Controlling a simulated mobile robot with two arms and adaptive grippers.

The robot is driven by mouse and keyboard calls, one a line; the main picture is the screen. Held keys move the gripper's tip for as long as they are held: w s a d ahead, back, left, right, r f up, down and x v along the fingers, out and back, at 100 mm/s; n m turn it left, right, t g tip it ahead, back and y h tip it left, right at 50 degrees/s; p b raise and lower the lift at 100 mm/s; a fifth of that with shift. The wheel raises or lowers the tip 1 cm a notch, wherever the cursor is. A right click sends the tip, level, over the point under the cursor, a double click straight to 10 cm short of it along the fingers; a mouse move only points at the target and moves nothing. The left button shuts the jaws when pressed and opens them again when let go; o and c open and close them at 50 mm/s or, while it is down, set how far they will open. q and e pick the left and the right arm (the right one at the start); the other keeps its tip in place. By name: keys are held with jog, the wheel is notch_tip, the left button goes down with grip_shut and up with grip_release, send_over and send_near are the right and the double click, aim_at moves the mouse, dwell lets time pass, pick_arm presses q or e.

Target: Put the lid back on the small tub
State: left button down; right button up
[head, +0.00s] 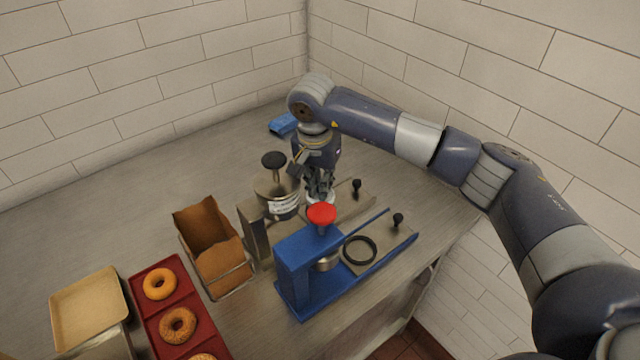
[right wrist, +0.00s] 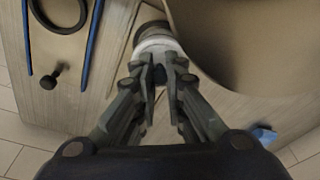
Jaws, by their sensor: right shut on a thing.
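My right gripper (head: 318,186) points down on the right side of the steel pot. In the right wrist view the gripper's fingers (right wrist: 160,75) are shut on a small dark knob. Just beyond the fingertips is a round whitish lid (right wrist: 157,46), with a grey-brown round body showing past it, probably the small tub (right wrist: 150,29). I cannot tell whether the lid touches the tub. In the head view the gripper and the blue press hide most of both; only a little white shows below the fingers. My left gripper is not in view.
The steel pot (head: 268,189) with a black-knobbed handle is close on the left. A blue press (head: 297,262) with a red knob stands in front. A paper-lined basket (head: 222,262), a red bagel tray (head: 152,302) and a tan tray (head: 90,310) are left. The back-left counter is clear.

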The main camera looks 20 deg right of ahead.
jog(key=shift+f+b, duration=0.2)
jog(key=shift+b, duration=0.65)
dwell(1.5)
dwell(0.3)
jog(key=o, duration=0.7)
jog(key=shift+o, duration=0.5)
jog(key=o, duration=0.4)
jog(key=shift+r, duration=0.1)
jog(key=shift+r+p, duration=1.65)
jog(key=shift+r, duration=1.8)
